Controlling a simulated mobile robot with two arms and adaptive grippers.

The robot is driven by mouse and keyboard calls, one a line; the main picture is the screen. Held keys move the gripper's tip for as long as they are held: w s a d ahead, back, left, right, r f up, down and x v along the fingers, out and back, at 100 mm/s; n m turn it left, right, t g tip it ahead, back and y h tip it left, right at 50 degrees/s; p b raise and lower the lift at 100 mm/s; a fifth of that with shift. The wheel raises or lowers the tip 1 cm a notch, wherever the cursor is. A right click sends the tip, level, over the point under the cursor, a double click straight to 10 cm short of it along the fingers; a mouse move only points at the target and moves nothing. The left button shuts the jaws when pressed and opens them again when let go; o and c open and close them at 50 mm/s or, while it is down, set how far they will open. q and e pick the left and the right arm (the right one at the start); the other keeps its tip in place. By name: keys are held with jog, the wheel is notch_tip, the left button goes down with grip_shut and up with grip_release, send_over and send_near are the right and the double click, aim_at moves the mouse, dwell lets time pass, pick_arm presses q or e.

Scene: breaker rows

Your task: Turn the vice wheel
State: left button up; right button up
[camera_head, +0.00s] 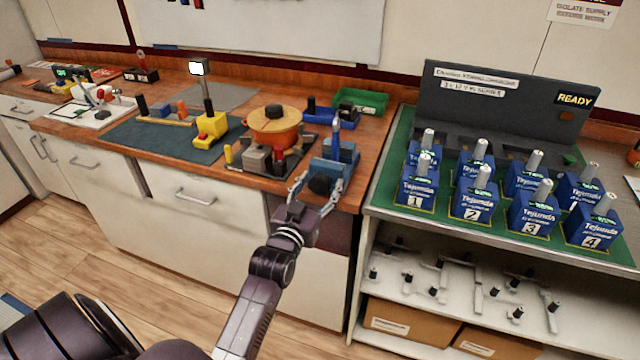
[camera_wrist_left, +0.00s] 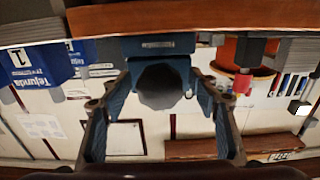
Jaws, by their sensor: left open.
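The blue vice (camera_head: 343,152) stands at the right front edge of the wooden bench. Its dark round wheel (camera_head: 320,184) faces the front. My left gripper (camera_head: 321,181) is open, with one finger on each side of the wheel. In the left wrist view the wheel (camera_wrist_left: 160,87) sits between the two spread fingers, in front of the blue vice body (camera_wrist_left: 158,46). Gaps show between the wheel and the fingers there, so the gripper is around it without gripping. My right gripper is not in view.
An orange pot (camera_head: 273,126), a yellow tool (camera_head: 211,128) and a green tray (camera_head: 362,101) are on the bench. To the right, a green-topped stand (camera_head: 465,222) carries several blue breakers (camera_head: 471,200). White drawers (camera_head: 190,215) lie below the bench edge.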

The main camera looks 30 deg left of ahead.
pick_arm(q)
jog(key=shift+c, duration=0.4)
jog(key=c, duration=1.1)
jog(key=shift+r+n+p, duration=0.2)
jog(key=shift+n+p, duration=0.5)
jog(key=shift+n, duration=0.5)
jog(key=shift+f+n+p, duration=0.2)
jog(key=shift+n+p, duration=0.1)
jog(key=shift+n, duration=0.1)
